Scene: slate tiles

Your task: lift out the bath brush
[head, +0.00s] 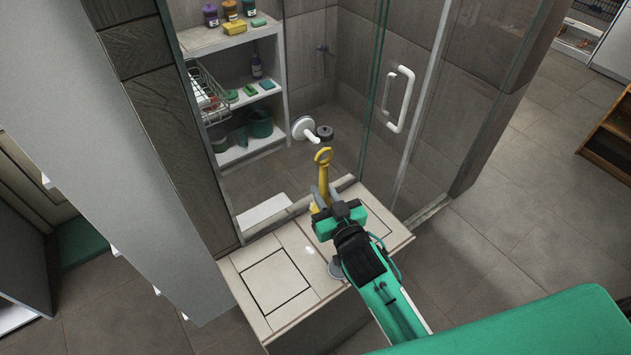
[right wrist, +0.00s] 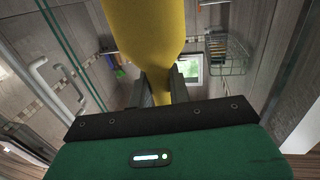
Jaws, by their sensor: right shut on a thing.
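The yellow bath brush (head: 323,178) stands roughly upright in the head view, with a ring at its top end. My right gripper (head: 324,197) is shut on it below the ring, above the cream tiled bench. The brush's lower end is mostly hidden behind the gripper. In the right wrist view the yellow brush (right wrist: 140,28) is wide at the top and narrows down between the fingers of my right gripper (right wrist: 157,90). My left gripper does not show.
The cream bench (head: 238,262) has square panels on top. Behind it are the glass shower door with a white handle (head: 400,98) and a white shelf (head: 206,40) with bottles and sponges. A white round fitting (head: 303,127) shows behind the brush. Open floor lies at right.

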